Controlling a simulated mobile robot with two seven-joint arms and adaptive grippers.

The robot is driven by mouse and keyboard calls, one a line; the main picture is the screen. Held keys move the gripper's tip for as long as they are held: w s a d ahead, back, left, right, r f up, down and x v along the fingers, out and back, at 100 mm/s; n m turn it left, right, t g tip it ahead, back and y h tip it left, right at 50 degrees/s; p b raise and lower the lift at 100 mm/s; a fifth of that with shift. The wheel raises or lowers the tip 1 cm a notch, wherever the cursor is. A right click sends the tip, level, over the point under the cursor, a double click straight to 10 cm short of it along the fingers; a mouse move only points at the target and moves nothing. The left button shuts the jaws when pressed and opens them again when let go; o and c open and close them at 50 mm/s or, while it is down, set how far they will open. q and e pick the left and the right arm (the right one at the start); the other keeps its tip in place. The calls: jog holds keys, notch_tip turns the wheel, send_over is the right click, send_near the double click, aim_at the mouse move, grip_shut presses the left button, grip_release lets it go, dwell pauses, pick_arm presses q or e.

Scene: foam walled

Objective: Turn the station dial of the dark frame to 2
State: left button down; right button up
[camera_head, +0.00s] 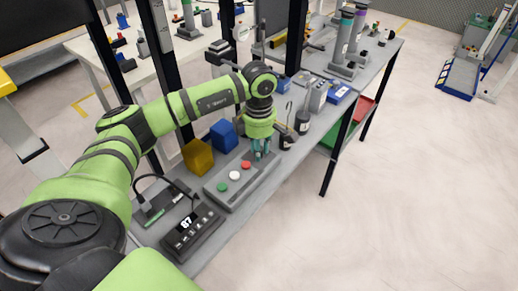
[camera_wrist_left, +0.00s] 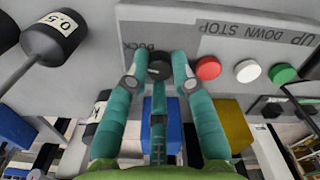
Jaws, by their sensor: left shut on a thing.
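A grey control panel (camera_head: 250,182) lies on the bench, with green (camera_head: 222,187), white (camera_head: 234,175) and red (camera_head: 246,164) buttons. In the left wrist view the panel (camera_wrist_left: 225,28) carries the words UP, DOWN and STOP, and a partly covered label near the dial. The dark round dial (camera_wrist_left: 159,62) is at the end of the button row, beside the red button. My left gripper (camera_head: 259,155) points down at that end; in the left wrist view its teal fingers (camera_wrist_left: 159,76) are shut around the dial. The dial's pointer and numbers cannot be read. My right gripper is not in view.
A yellow cube (camera_head: 198,158) and a blue cube (camera_head: 223,136) stand behind the panel. A black display unit (camera_head: 193,232) is at the near end of the bench. Dark weights (camera_head: 303,121) stand just beyond the gripper. The floor to the right is open.

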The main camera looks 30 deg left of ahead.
pick_arm(q)
jog(key=n, duration=0.4)
jog(key=shift+n+b, duration=0.3)
jog(key=shift+b, duration=0.1)
jog(key=shift+n, duration=1.9)
jog(key=c, duration=1)
grip_release()
jog(key=shift+c, duration=0.2)
notch_tip(320, 180, up, 12)
